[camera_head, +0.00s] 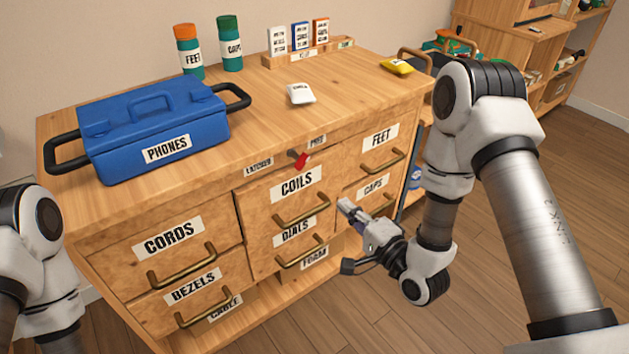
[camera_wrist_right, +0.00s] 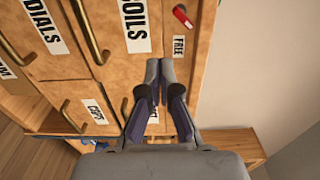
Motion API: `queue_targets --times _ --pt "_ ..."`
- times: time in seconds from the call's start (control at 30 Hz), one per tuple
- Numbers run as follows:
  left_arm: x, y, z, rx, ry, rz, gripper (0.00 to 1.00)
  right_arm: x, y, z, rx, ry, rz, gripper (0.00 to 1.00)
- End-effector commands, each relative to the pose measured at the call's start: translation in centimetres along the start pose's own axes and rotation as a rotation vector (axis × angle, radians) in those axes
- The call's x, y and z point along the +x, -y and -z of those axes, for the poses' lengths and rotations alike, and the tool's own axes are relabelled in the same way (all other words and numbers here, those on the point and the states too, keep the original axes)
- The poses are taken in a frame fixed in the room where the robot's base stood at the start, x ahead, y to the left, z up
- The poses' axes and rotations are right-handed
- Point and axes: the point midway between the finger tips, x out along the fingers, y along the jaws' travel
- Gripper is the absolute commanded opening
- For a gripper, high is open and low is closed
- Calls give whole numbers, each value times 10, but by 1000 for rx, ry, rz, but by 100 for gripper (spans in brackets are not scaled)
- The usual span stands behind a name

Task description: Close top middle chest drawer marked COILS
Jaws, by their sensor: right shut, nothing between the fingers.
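The COILS drawer (camera_head: 262,203) is the top middle drawer of the wooden chest, with a white label and a brass handle (camera_head: 302,209). Its front seems to stand slightly proud of the CORDS front; how far is hard to tell. In the right wrist view, the COILS label (camera_wrist_right: 134,25) is up and left of the fingertips. My right gripper (camera_head: 344,205) is shut and empty, just right of the handle, in front of the chest. It also shows in the wrist view (camera_wrist_right: 160,70); contact cannot be told. My left gripper is out of view.
A red lever (camera_head: 302,160) sits above the drawer between LATCHED and FREE labels. DIALS (camera_head: 295,229), CORDS (camera_head: 172,237) and FEET (camera_head: 381,138) drawers surround it. A blue PHONES box (camera_head: 150,115) stands on top.

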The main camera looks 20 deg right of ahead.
Motion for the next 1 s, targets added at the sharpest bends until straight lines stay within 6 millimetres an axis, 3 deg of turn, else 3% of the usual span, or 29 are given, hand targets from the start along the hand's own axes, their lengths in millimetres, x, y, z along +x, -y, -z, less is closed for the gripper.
queue_targets --times 0.07,0.27,0.7,0.83,1.0 --pt "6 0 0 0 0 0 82 5 -5 -12 -14 31 -3 0" --pt "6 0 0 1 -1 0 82 30 -2 -12 -16 33 3 0" --pt "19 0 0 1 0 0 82 122 -4 -14 -14 31 2 0" --pt "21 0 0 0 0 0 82 138 -3 -14 -13 31 1 0" --pt "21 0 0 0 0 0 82 144 -3 -14 -11 29 -2 0"
